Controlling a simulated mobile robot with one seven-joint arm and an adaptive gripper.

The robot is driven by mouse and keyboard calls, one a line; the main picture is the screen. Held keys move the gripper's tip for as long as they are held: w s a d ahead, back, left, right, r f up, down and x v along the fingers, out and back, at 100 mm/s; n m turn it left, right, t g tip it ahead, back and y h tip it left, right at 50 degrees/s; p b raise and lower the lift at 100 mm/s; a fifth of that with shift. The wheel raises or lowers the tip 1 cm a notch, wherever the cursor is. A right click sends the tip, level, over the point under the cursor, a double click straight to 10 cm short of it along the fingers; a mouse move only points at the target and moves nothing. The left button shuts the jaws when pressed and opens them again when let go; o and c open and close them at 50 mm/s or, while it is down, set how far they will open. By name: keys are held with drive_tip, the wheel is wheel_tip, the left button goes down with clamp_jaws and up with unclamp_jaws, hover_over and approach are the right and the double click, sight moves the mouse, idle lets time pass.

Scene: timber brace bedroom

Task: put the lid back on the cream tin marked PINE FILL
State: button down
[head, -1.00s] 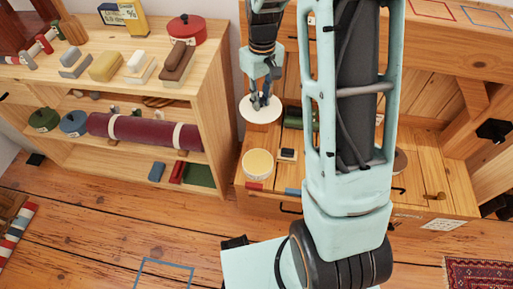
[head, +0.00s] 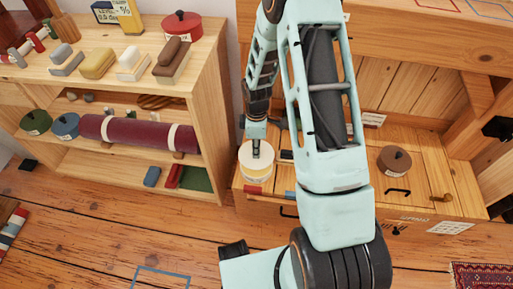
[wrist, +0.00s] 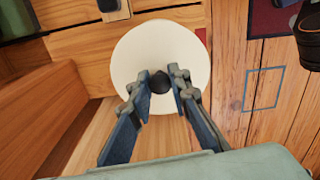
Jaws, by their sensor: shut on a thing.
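My gripper (head: 257,152) is shut on the dark knob (wrist: 159,83) of a round cream lid (head: 250,160). In the wrist view the lid (wrist: 160,45) is a wide pale disc, with a finger on each side of the knob. In the head view the lid is over the cream tin (head: 257,179) on the wooden bench. It hides most of the tin's open top; a yellowish strip and part of the front wall show below it. I cannot tell whether the lid touches the rim. The marking is too small to read.
A small dark block (head: 286,155) lies right of the tin, and red (head: 253,190) and blue pieces lie near the front edge. The shelf unit (head: 209,100) stands close on the left.

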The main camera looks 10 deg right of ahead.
drive_tip(key=shift+f+b, duration=1.85)
drive_tip(key=shift+f, duration=0.95)
drive_tip(key=shift+f, duration=0.15)
drive_tip(key=c, duration=1.2)
unclamp_jaws()
drive_tip(key=shift+c, duration=0.2)
drive_tip(key=shift+r+p, duration=2.65)
drive_tip(key=shift+r, duration=0.9)
drive_tip(key=shift+c, duration=0.6)
